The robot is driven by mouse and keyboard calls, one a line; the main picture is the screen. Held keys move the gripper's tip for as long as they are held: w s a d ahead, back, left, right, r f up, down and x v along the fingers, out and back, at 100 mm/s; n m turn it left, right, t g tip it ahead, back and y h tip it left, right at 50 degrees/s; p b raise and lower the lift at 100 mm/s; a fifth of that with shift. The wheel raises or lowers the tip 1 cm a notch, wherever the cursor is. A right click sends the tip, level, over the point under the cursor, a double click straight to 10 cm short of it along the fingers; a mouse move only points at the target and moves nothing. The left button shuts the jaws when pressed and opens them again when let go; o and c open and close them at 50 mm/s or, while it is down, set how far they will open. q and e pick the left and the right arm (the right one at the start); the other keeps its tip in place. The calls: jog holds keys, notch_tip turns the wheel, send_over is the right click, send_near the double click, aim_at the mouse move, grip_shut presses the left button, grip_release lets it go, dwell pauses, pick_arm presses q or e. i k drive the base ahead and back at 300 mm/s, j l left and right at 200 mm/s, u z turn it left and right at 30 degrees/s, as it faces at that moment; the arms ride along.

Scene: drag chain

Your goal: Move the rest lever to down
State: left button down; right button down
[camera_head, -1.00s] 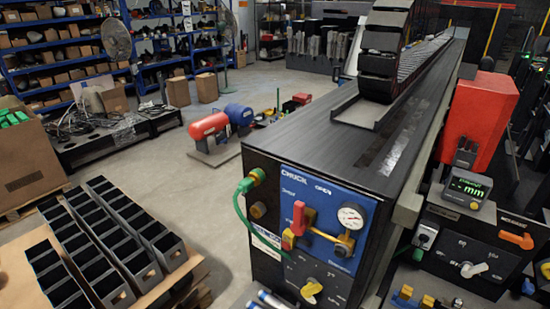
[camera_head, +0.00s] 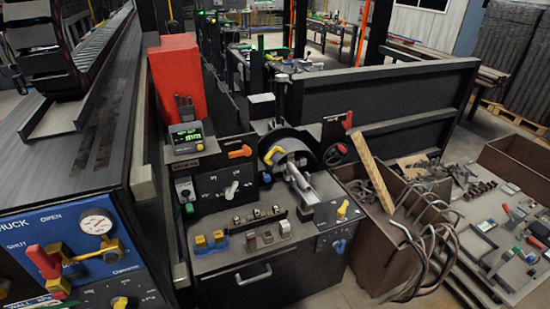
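Several levers and knobs show, and I cannot read a label that marks one as the rest lever. An orange lever (camera_head: 240,151) lies about level on the black control panel (camera_head: 208,187) in the middle. A white knob (camera_head: 231,190) sits below it. A yellow-tipped lever (camera_head: 273,155) stands beside the round dark machine part. A red lever (camera_head: 347,121) stands upright to its right. A red lever (camera_head: 42,262) is on the blue chuck panel (camera_head: 25,230) at lower left. Neither of my grippers is in view.
A red box (camera_head: 177,78) stands behind a small green display (camera_head: 186,138). A bin (camera_head: 395,240) with bent hoses and a wooden plank (camera_head: 371,172) is to the right. A table (camera_head: 500,290) with loose tools is at far right. Floor space in front is mostly hidden.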

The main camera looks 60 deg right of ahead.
aim_at(341, 212)
jog(key=k+z, duration=0.25)
jog(key=z, duration=0.2)
jog(key=k+l+z, duration=0.15)
jog(key=z, duration=0.35)
jog(key=k, duration=0.1)
